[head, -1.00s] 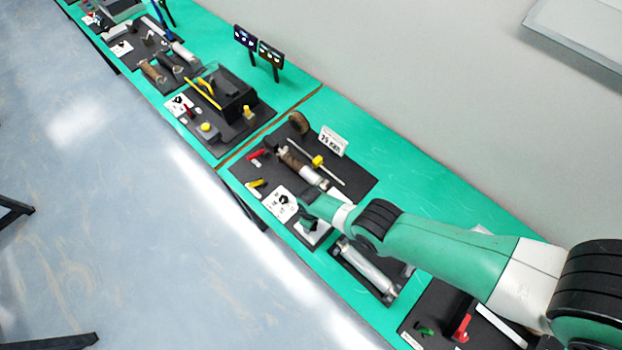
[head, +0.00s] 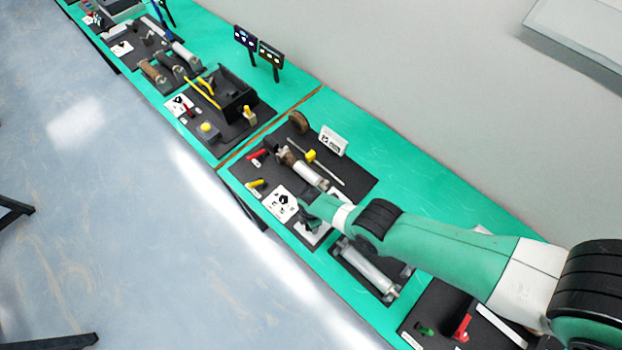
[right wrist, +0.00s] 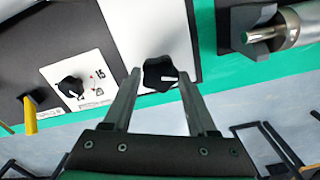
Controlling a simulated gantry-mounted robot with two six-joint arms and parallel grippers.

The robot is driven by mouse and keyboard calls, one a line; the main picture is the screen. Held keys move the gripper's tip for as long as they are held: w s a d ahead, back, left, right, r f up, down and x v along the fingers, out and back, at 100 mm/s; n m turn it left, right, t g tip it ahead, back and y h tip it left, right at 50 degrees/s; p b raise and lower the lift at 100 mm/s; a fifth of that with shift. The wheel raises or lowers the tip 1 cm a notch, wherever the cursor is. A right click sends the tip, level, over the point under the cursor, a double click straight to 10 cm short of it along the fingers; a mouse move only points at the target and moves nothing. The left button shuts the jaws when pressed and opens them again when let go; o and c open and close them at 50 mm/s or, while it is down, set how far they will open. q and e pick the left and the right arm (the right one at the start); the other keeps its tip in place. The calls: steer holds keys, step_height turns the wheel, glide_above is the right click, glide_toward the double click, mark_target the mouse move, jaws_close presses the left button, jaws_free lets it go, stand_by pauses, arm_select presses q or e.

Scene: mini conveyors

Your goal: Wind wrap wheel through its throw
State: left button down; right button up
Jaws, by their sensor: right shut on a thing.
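A black star-shaped wheel (right wrist: 160,74) with a white pointer mark sits on a white plate (right wrist: 150,35) in the right wrist view. My right gripper (right wrist: 158,82) is shut on this wheel, one finger on each side. In the head view my right gripper (head: 308,212) is over the white plate (head: 313,236) and hides the wheel. Beside it is a white dial card (head: 281,204) with a black knob. Behind it lie a white roller with a brown band (head: 303,172) and a thin rod with a yellow slider (head: 310,156). My left gripper is not in view.
A white sign (head: 333,141) stands behind the rod. Yellow (head: 256,183) and red (head: 257,153) handles lie left of the roller. A metal cylinder (head: 368,268) lies right of my gripper.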

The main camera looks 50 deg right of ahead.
steer(key=n, duration=0.4)
steer(key=shift+n, duration=0.3)
steer(key=n, duration=0.5)
steer(key=shift+n, duration=0.3)
steer(key=n, duration=1)
steer(key=shift+n, duration=0.3)
steer(key=o, duration=1.4)
steer(key=shift+c, duration=0.2)
